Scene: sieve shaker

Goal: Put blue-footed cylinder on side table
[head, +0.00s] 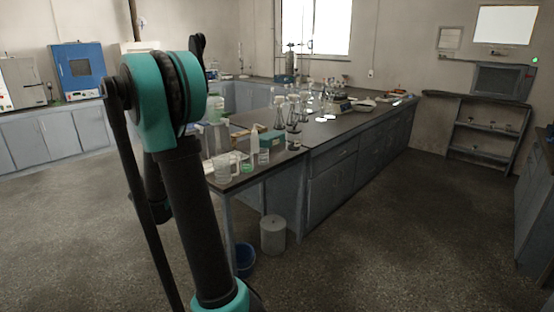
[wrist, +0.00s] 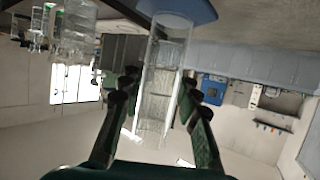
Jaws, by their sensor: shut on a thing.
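The blue-footed cylinder is a tall clear graduated glass tube (wrist: 166,75) with a wide blue foot (wrist: 190,9) at the top of the wrist view, where the room appears upside down. My gripper (wrist: 160,90) is shut on the tube, one dark green finger on each side. The cylinder is held up off any surface. In the head view my raised arm stands left of centre, and neither the gripper nor the cylinder can be made out. A dark-topped table end (head: 240,182) with open legs joins the long bench; I cannot tell whether it is the side table.
A grey bin (head: 273,234) and a blue bucket (head: 243,260) stand on the floor below. Open floor lies to the right. Inverted glassware (wrist: 75,35) shows left in the wrist view.

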